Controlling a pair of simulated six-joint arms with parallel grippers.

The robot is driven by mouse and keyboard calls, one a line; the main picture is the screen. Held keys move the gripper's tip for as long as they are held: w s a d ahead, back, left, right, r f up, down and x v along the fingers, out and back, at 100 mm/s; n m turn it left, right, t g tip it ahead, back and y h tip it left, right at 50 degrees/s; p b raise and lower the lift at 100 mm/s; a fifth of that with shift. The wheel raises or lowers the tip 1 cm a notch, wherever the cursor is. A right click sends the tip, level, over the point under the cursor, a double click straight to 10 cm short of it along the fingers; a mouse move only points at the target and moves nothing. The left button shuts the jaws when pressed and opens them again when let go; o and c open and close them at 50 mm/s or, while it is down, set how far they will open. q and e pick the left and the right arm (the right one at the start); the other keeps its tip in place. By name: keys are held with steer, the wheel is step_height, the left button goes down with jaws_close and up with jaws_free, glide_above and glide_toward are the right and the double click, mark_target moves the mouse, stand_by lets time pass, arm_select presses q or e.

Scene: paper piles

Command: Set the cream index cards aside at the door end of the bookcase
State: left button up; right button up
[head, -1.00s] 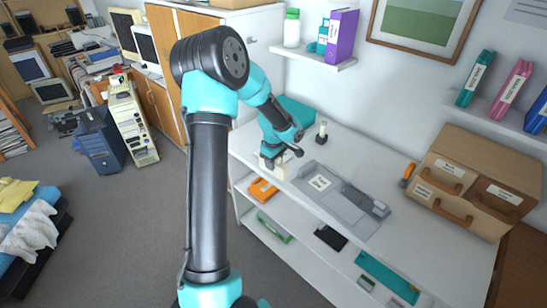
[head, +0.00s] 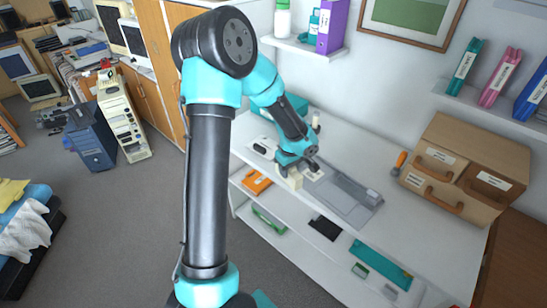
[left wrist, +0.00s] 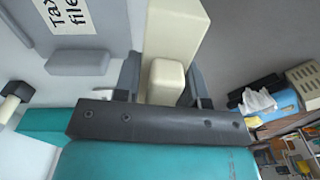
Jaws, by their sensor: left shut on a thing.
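My left gripper (head: 298,172) is over the white bookcase top (head: 418,228), beside the label on a grey tray (head: 352,197). It is shut on a cream block (head: 293,181), which I take to be the index cards. In the left wrist view the cream block (left wrist: 178,25) stands between the two dark fingers (left wrist: 163,85), with a smaller cream piece nearer the palm. I cannot tell whether the block touches the surface below. The label in the wrist view reads "Tax file" (left wrist: 66,12). My right gripper is not in view.
A brown drawer box (head: 466,170) stands at the right, with an orange-handled thing (head: 399,163) beside it. A small white object (head: 263,147) lies left of the gripper. A small bottle (head: 316,122) stands behind. Bare top lies right of the tray.

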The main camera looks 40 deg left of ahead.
arm_select(q)
steer(key=s+d+m, duration=0.3)
steer(key=d, duration=0.5)
steer(key=s+d+m, duration=0.3)
steer(key=d, duration=0.6)
steer(key=shift+d+m, duration=0.15)
steer(key=shift+m, duration=0.15)
